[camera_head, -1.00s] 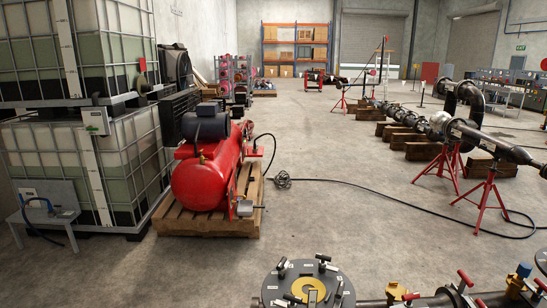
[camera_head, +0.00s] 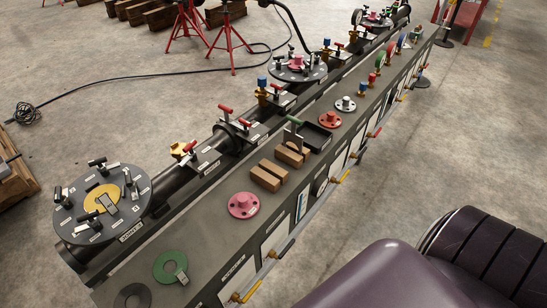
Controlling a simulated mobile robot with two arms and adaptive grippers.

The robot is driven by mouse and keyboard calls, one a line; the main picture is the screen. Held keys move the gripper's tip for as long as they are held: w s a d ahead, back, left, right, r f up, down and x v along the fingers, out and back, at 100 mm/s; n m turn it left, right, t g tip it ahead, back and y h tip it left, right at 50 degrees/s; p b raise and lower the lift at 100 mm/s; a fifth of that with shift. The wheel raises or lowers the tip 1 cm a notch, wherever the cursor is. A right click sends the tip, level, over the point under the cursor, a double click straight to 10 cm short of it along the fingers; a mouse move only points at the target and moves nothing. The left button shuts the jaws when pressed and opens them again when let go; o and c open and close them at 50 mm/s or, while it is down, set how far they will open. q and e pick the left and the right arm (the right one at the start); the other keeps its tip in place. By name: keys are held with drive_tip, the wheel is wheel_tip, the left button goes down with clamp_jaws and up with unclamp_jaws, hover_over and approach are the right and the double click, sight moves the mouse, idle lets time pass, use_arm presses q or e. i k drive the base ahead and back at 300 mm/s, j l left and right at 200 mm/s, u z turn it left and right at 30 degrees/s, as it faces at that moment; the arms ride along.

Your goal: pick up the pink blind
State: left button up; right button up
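A pink blind (camera_head: 243,205), a round disc with a raised hub, lies flat on the long grey bench top (camera_head: 208,235) in the head view. It sits between a green ring (camera_head: 170,266) and two brown blocks (camera_head: 268,175). A redder flanged piece (camera_head: 330,120) with a similar hub lies farther along the bench. Another pink hub (camera_head: 296,61) stands on a dark round flange at the back. Neither of my grippers is in view.
A dark pipe line with valves and a round clamped flange (camera_head: 103,203) runs behind the bench. A black tray (camera_head: 314,138) and a pale flanged piece (camera_head: 345,104) occupy the bench's far half. Concrete floor is open at right.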

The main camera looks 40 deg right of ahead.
sight(243, 202)
drive_tip(key=z, duration=0.8)
